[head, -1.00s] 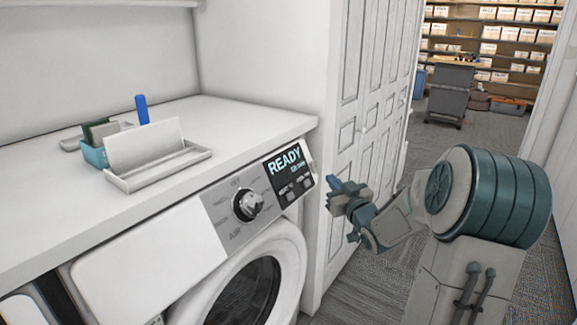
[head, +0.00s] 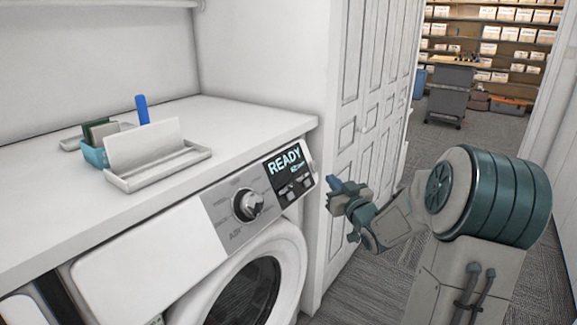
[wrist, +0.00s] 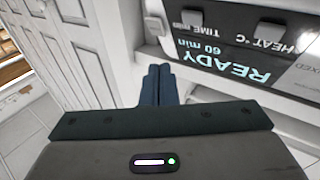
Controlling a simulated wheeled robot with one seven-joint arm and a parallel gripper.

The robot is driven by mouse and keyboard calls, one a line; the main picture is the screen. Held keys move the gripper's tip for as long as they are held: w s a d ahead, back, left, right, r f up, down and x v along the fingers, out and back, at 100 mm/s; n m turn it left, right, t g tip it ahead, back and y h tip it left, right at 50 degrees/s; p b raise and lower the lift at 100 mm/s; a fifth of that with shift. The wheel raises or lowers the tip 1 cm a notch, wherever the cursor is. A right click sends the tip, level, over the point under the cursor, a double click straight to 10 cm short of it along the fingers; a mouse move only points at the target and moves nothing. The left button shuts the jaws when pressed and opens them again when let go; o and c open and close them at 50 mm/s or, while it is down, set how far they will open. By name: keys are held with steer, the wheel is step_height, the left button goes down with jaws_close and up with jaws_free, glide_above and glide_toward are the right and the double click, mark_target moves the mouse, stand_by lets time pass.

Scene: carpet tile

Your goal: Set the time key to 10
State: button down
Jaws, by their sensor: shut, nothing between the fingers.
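A white washer-like machine has a black panel (head: 288,172) whose lit display reads READY. In the wrist view the panel (wrist: 240,60) appears upside down, and the smaller display line reads 60 min. A grey key (wrist: 192,18) shows beside the TIME MIN label, and another key (wrist: 270,30) sits by the HEAT °C label. Both keys are small in the head view. My gripper (head: 335,184) is to the right of the panel, apart from it. Its blue fingers (wrist: 160,72) are together, with nothing between them.
A round dial (head: 247,205) sits left of the panel, above the round door (head: 292,240). The white counter (head: 235,120) overhangs the panel and holds a tray (head: 160,172) of cards. A panelled door (head: 355,130) stands behind my gripper. Carpeted floor lies beyond.

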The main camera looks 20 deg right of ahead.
mark_target(307, 183)
steer(key=s+m+p, duration=0.1)
steer(key=m+p, duration=0.3)
steer(key=m, duration=0.2)
steer(key=d+r+m+p, duration=0.1)
steer(key=m+p, duration=0.4)
steer(key=m, duration=0.2)
steer(key=s+d+r+m+h+p, duration=0.1)
steer(key=m+p, duration=0.3)
steer(key=m, duration=0.2)
steer(key=shift+s+g, duration=0.3)
steer(key=shift+s, duration=0.05)
steer(key=w+a+f+b, duration=0.4)
steer(key=w+a, duration=0.1)
steer(key=w, duration=0.1)
steer(key=shift+w, duration=0.1)
stand_by(1.7)
steer(key=shift+w+a+f+b, duration=0.2)
steer(key=shift+w+b, duration=0.1)
steer(key=shift+b, duration=0.1)
